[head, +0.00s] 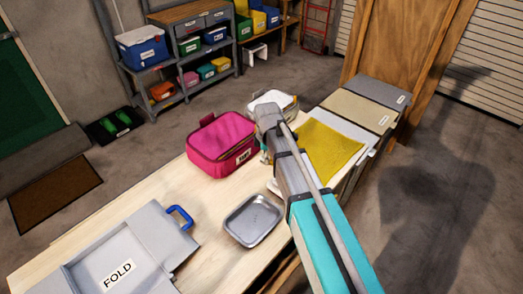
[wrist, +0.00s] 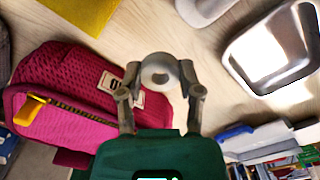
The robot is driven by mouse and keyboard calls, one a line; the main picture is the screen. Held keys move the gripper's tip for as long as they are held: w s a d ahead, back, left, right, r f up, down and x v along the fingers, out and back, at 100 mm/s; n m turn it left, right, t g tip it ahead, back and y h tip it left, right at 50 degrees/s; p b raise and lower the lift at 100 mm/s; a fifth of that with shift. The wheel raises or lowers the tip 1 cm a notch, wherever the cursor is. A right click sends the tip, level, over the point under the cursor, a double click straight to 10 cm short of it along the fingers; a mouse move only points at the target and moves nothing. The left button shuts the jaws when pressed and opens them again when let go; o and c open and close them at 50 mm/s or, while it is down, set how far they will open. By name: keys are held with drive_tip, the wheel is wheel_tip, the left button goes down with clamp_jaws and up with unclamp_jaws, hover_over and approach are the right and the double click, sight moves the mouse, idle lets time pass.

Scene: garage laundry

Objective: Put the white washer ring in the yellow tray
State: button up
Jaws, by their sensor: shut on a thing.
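My gripper (wrist: 160,72) is shut on a pale grey-white ring (wrist: 158,77), held between its fingertips above the wooden table in the wrist view. In the head view my arm hides most of the gripper and the ring. A flat yellow thing (head: 331,150) lies to the right of my arm; it looks like a cloth or mat, and I cannot make out a tray rim on it. Its yellow edge also shows at the top left of the wrist view (wrist: 85,10).
A pink zipped pouch (head: 222,147) stands left of the gripper. A grey metal tray (head: 253,220) and a grey FOLD board (head: 120,250) lie nearer. A white, shiny-rimmed container (head: 285,100) stands behind the arm. Bare table (head: 205,205) shows between the pouch and board.

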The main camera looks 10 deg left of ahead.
drive_tip(key=s+d+r+p, duration=0.2)
drive_tip(key=s+d+r, duration=0.1)
drive_tip(key=s+d, duration=0.2)
drive_tip(key=shift+s+r+p, duration=0.3)
drive_tip(key=shift+s+p, duration=0.1)
drive_tip(key=shift+s, duration=0.45)
drive_tip(key=shift+s, duration=0.1)
drive_tip(key=shift+d, duration=0.2)
idle(0.3)
